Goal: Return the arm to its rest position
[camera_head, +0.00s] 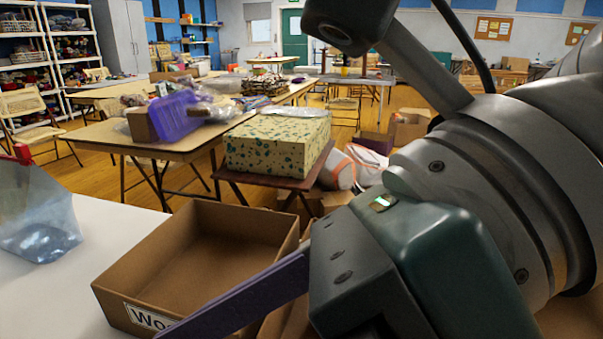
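My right arm and gripper body (400,265) fill the right side of the head view, very close to the camera. A flat purple bar (245,302) extends from the gripper's front down to the left, across the front right corner of an open cardboard box (150,262). I cannot tell whether the bar is a finger or a separate thing. The fingertips cannot be made out, so open or shut does not show. The box has a white label starting "Wo" and its visible inside looks empty. My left gripper is not in view.
A clear bluish plastic bag (38,215) with a red part at its top stands on the white table (60,295) at left. Another cardboard box, mostly hidden, adjoins the labelled box. Beyond are a patterned box (277,145), a cluttered folding table (110,137) and shelves.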

